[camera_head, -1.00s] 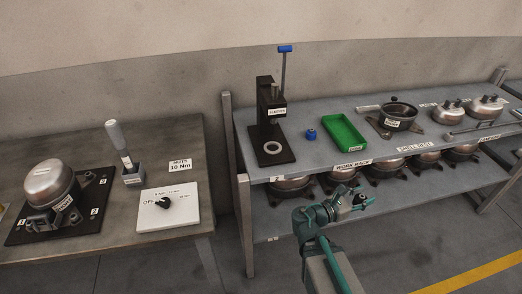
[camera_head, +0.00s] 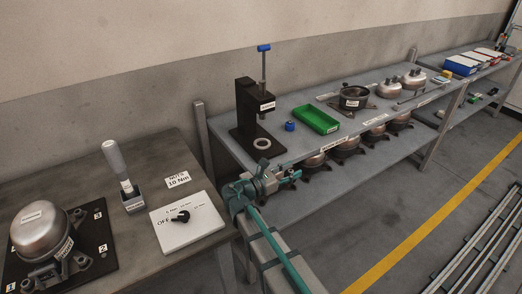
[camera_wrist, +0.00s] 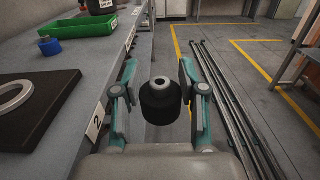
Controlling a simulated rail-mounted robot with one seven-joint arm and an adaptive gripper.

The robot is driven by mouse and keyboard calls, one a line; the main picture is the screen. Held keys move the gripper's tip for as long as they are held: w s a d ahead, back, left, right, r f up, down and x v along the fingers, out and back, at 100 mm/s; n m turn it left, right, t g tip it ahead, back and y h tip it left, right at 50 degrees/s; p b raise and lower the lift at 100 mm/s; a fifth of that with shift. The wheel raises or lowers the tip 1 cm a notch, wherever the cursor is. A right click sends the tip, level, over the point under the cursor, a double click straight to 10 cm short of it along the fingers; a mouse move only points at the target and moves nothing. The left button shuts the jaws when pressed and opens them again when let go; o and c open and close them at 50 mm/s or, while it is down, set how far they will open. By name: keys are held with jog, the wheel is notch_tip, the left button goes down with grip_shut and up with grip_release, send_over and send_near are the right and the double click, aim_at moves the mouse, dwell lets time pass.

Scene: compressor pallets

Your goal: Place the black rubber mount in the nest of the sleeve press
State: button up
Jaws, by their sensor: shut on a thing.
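The black rubber mount (camera_wrist: 161,101) is a dark, short cylinder with a paler top and a centre hole. It is upright between the two fingers of my gripper (camera_wrist: 160,98), which is shut on it. In the head view my gripper (camera_head: 284,178) is in front of the shelf's front edge, to the right of and nearer than the sleeve press (camera_head: 246,112). The press is black with a blue-topped lever. Its nest, a pale ring (camera_head: 262,142), lies on the black base and looks empty. The ring also shows at the left of the wrist view (camera_wrist: 14,97).
A green tray (camera_head: 316,121) and a blue part (camera_head: 290,126) are right of the press. Compressor shells stand further right and on the lower shelf. A left bench (camera_head: 150,176) holds a compressor (camera_head: 42,228) and a torque dial (camera_head: 182,216). Floor by the rails is open.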

jog(key=w+a+r+b, duration=0.1)
jog(key=w+a, duration=0.1)
jog(key=a, duration=0.6)
jog(key=w+a+r+b, duration=0.1)
jog(key=w+a+b, duration=0.1)
jog(key=a, duration=0.6)
jog(key=w+a+r+b, duration=0.2)
jog(key=w+a, duration=0.1)
jog(key=a, duration=0.6)
jog(key=shift+w, duration=0.3)
grip_shut()
jog(key=shift+m+y, duration=0.3)
jog(key=p+x, duration=0.2)
jog(key=x, duration=0.3)
jog(key=r+p+x, duration=0.1)
jog(key=p+x, duration=0.2)
jog(key=x, duration=0.3)
jog(key=r+p+x, duration=0.1)
jog(key=p+x, duration=0.1)
jog(key=x, duration=0.4)
jog(key=shift+w, duration=0.15)
jog(key=shift+d+f, duration=0.15)
jog(key=shift+f+p, duration=0.6)
jog(key=shift+f, duration=1.1)
jog(key=o, duration=0.6)
grip_release()
jog(key=shift+f, duration=0.15)
jog(key=shift+o, duration=0.2)
